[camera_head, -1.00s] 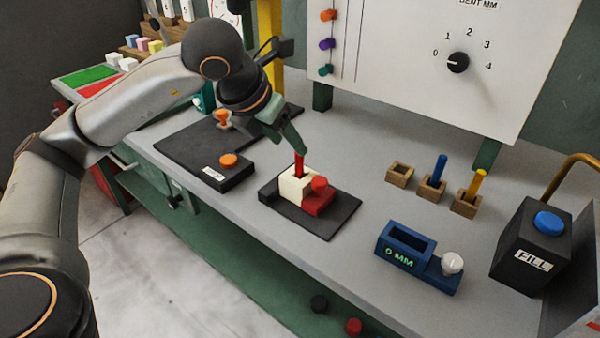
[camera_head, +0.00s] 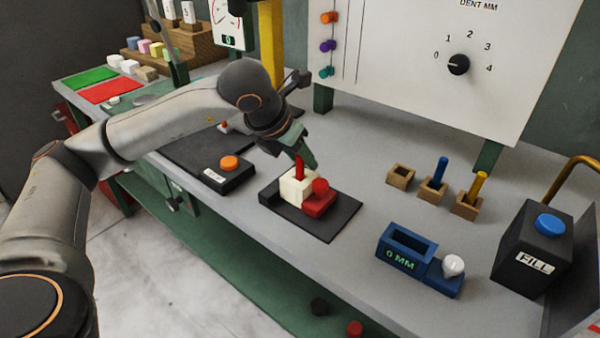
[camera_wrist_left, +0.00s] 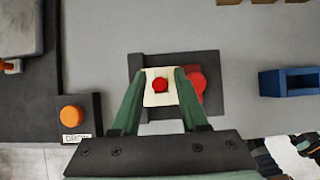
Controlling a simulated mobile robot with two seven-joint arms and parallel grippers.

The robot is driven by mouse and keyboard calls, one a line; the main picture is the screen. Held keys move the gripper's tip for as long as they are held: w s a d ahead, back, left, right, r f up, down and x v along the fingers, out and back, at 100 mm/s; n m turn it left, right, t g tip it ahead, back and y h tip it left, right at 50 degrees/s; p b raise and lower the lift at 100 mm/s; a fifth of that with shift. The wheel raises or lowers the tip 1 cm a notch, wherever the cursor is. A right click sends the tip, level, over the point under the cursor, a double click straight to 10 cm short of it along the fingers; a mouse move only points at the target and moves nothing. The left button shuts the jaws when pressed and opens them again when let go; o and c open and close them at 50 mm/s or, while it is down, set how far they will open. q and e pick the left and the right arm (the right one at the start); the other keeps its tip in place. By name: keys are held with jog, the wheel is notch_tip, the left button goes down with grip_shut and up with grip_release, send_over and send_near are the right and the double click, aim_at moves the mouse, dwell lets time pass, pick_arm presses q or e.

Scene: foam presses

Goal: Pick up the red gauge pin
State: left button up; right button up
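The red gauge pin (camera_head: 299,168) stands in a cream block (camera_head: 292,189) on a black plate (camera_head: 330,222), beside a red block with a round red knob (camera_head: 319,186). In the left wrist view the pin (camera_wrist_left: 160,85) shows end-on. My left gripper (camera_head: 303,152) is just above the pin in the head view. In the left wrist view its green fingers (camera_wrist_left: 160,73) are apart, one on each side of the pin, with visible gaps. A dark part with green pieces at the lower right of the wrist view may be my right gripper; its state is unclear.
A black box with an orange button (camera_head: 229,162) is to the left. Wooden holders, two with a blue pin (camera_head: 440,169) and a yellow pin (camera_head: 478,184), stand right. A blue gauge (camera_head: 405,255) and FILL box (camera_head: 533,247) are near the front right. Grey table is clear between them.

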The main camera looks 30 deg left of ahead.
pick_arm(q)
grip_shut()
dwell(0.5)
